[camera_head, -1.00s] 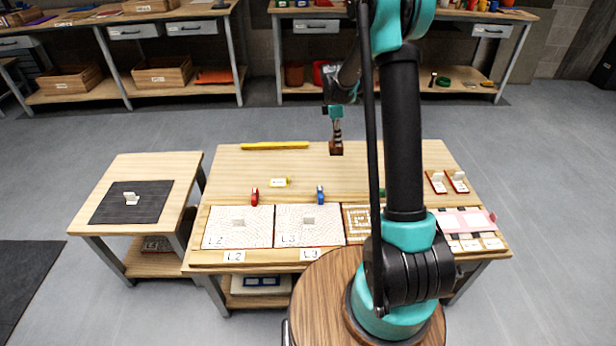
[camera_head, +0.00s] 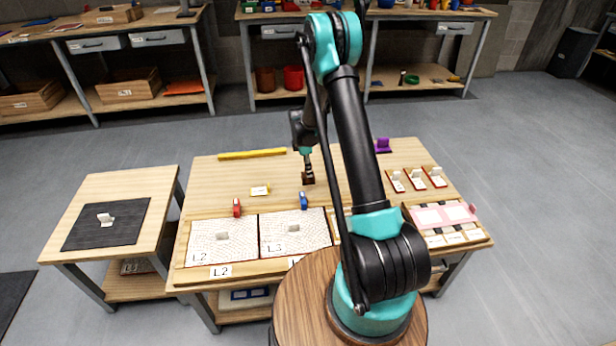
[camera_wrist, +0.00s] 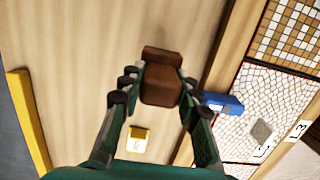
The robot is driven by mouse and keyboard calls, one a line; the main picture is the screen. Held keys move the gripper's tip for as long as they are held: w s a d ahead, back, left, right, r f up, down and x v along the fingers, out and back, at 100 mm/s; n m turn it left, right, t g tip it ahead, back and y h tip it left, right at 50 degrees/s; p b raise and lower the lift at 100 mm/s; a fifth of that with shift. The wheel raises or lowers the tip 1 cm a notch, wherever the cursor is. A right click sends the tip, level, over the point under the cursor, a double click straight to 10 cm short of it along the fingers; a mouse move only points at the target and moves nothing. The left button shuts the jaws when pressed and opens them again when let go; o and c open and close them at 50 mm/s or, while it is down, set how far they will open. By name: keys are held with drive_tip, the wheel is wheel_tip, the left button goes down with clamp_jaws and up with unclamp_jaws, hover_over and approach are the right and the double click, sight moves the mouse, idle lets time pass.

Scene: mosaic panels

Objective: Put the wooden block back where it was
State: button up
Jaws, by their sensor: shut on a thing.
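The wooden block (camera_wrist: 160,83) is dark brown and sits between the two fingers of my gripper (camera_wrist: 157,78) in the wrist view. My gripper (camera_head: 307,172) is shut on it. In the head view the small dark block (camera_head: 308,179) is at the gripper's tip over the middle of the worktable (camera_head: 330,165). I cannot tell whether it touches the table top. The fingers partly cover its sides.
Panels L2 (camera_head: 221,242) and L3 (camera_head: 296,232) lie along the front. Nearby are a blue clamp-like piece (camera_head: 303,201), a red one (camera_head: 237,208), a yellow-edged card (camera_head: 260,190) and a yellow bar (camera_head: 252,154).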

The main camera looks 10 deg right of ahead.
drive_tip(key=shift+f, duration=2.1)
drive_tip(key=shift+f, duration=0.1)
drive_tip(key=o, duration=1.2)
drive_tip(key=shift+c, duration=0.2)
